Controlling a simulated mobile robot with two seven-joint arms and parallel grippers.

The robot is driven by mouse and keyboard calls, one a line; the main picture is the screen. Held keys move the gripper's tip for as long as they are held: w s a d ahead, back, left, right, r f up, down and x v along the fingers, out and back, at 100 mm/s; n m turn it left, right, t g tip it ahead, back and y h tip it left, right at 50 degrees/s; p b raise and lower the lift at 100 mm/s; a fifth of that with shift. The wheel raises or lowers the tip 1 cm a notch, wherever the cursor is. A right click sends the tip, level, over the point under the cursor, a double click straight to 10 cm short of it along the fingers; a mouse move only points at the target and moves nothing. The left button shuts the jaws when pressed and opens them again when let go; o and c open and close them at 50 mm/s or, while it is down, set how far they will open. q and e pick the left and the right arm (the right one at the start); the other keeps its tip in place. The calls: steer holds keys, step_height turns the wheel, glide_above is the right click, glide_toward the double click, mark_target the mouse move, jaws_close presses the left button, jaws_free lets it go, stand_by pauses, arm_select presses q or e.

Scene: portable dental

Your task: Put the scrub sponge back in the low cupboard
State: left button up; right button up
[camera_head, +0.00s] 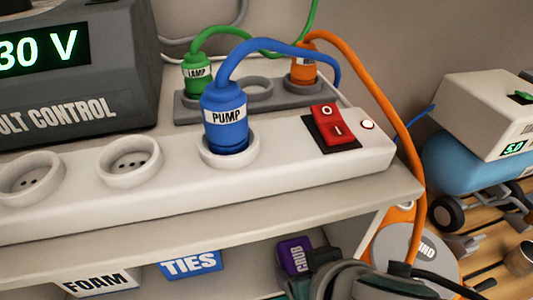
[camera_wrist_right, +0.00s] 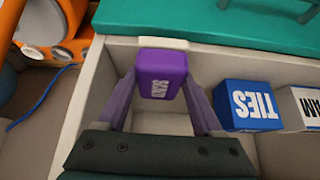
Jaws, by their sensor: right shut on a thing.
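The scrub sponge (camera_head: 294,257) is a purple block with white lettering, low under the bench top in the head view. In the right wrist view the sponge (camera_wrist_right: 161,76) sits between both fingers, with a pale strip along its far edge. My right gripper (camera_wrist_right: 159,90) is shut on it. In the head view the right gripper (camera_head: 318,258) reaches in from the lower right, partly hidden behind its own wrist. The low cupboard (camera_head: 345,240) is the open shelf space below the bench top. I cannot tell whether the sponge touches its floor. My left gripper is out of view.
A blue TIES block (camera_head: 190,264) and a white FOAM block (camera_head: 97,281) stand in the cupboard, left of the sponge. Above is a power strip (camera_head: 90,205) with a blue PUMP plug (camera_head: 226,118). An orange cable (camera_head: 403,130) hangs down near my right wrist.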

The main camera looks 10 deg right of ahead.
mark_target(295, 248)
steer(key=w+b, duration=0.1)
steer(key=w, duration=0.1)
steer(key=w+b, duration=0.1)
steer(key=w, duration=0.1)
steer(key=shift+w+a+f+b, duration=0.1)
steer(key=shift+a+f+b, duration=0.05)
steer(key=shift+f+b, duration=0.15)
steer(key=shift+r+b, duration=0.1)
steer(key=shift+b, duration=0.2)
steer(key=shift+r, duration=0.15)
steer(key=shift+s, duration=0.2)
steer(key=o, duration=0.9)
steer(key=shift+f, duration=0.2)
steer(key=shift+c, duration=0.2)
steer(key=o, duration=0.4)
steer(key=shift+w, duration=0.1)
steer(key=shift+o, duration=0.2)
